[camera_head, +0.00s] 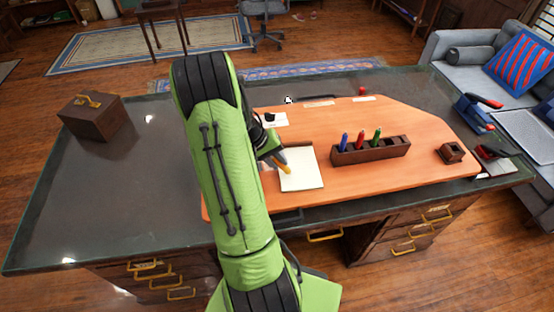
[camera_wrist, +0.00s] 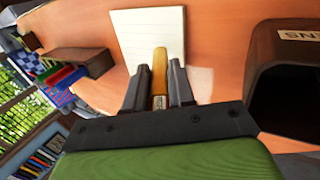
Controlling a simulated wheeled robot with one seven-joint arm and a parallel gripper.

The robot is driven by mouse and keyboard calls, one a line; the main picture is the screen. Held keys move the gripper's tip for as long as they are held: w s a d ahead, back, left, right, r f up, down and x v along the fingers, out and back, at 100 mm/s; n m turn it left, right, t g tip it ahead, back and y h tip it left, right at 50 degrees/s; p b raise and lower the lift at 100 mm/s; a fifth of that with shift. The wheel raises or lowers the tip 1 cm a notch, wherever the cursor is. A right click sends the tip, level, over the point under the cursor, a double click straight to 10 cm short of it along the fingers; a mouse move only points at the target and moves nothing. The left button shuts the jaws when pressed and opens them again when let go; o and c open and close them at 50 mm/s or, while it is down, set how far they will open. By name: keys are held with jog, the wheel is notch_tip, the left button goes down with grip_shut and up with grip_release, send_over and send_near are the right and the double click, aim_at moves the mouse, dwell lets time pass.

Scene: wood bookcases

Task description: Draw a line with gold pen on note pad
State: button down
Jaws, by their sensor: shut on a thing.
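The note pad (camera_head: 301,172) is a pale cream sheet lying on the orange desk mat, just right of my arm in the head view. In the wrist view its page (camera_wrist: 148,30) lies beyond the fingertips and shows faint lines. My gripper (camera_wrist: 157,80) is shut on the gold pen (camera_wrist: 160,66), which sticks out between the two dark fingers toward the page. In the head view, the gold pen (camera_head: 283,166) is over the pad's left edge, with my gripper (camera_head: 273,156) partly hidden by my arm. I cannot tell whether the tip touches the paper. I see no clear line on the page.
A wooden holder (camera_head: 372,151) with blue, red and green pens stands right of the pad. A dark box (camera_wrist: 288,75) with a partly visible label is close on the right in the wrist view. A small wooden cup (camera_head: 451,153) and a stapler (camera_head: 489,153) are farther right.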

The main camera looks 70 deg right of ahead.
jog(key=shift+f, duration=0.15)
jog(key=shift+s+d, duration=0.35)
jog(key=shift+s, duration=0.3)
jog(key=shift+s, duration=0.1)
jog(key=shift+s+d+b, duration=0.3)
jog(key=shift+s+d, duration=0.15)
jog(key=shift+s, duration=0.45)
jog(key=shift+s+d+b, duration=0.25)
jog(key=shift+s+d, duration=0.2)
jog(key=shift+s, duration=0.4)
jog(key=shift+w+a, duration=0.3)
jog(key=shift+w, duration=0.35)
jog(key=shift+w+a, duration=0.35)
jog(key=shift+w, duration=0.3)
jog(key=shift+w+a, duration=0.3)
jog(key=shift+w, duration=0.35)
jog(key=shift+w, duration=0.1)
jog(key=shift+w+a, duration=0.35)
jog(key=shift+w, duration=0.15)
